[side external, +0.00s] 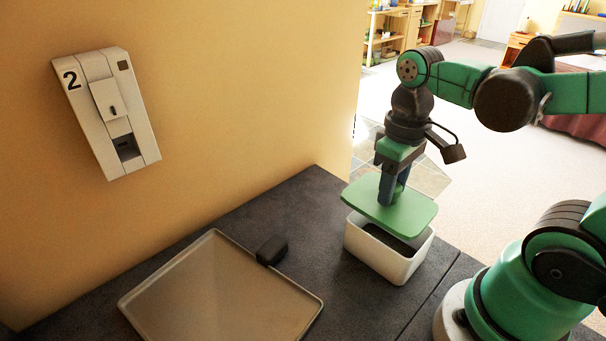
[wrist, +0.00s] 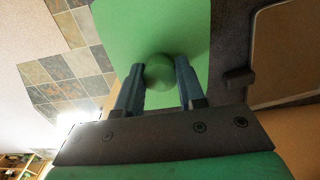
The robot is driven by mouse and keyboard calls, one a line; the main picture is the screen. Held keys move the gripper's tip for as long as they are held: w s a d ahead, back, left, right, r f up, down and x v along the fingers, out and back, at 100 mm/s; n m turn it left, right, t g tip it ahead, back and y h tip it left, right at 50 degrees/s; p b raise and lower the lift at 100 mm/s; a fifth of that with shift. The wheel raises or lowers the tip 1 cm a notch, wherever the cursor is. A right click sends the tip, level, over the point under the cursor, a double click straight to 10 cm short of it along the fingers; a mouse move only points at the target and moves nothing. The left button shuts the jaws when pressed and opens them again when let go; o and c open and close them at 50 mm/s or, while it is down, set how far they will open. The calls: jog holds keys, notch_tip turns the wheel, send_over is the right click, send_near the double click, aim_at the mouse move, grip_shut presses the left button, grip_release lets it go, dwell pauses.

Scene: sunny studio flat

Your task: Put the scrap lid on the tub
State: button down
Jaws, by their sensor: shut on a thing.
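The scrap lid (side external: 407,212) is a flat green rectangle with rounded corners. My gripper (side external: 391,199) is shut on its round knob. In the wrist view my gripper (wrist: 160,80) has a finger on each side of the green knob (wrist: 159,73), with the green lid (wrist: 140,25) beyond. The tub (side external: 385,262) is a white open box with dark contents, on the dark counter. The lid is above the tub, covering the back of its opening from this view; the front of the opening shows. A gap shows at the front; I cannot tell whether they touch elsewhere.
A shallow tray (side external: 215,300) lies on the counter to the left, with a small black block (side external: 271,250) at its edge. A white device (side external: 106,112) marked 2 is on the yellow wall. The counter between tray and tub is clear.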

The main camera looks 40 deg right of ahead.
aim_at(396, 205)
jog(key=shift+s+f, duration=0.15)
jog(key=shift+s, duration=0.5)
jog(key=shift+f, duration=0.1)
jog(key=shift+f, duration=1.1)
jog(key=shift+f, duration=0.35)
dwell(1.7)
jog(key=shift+c, duration=2.2)
grip_release()
jog(key=shift+o, duration=0.2)
jog(key=o, duration=0.4)
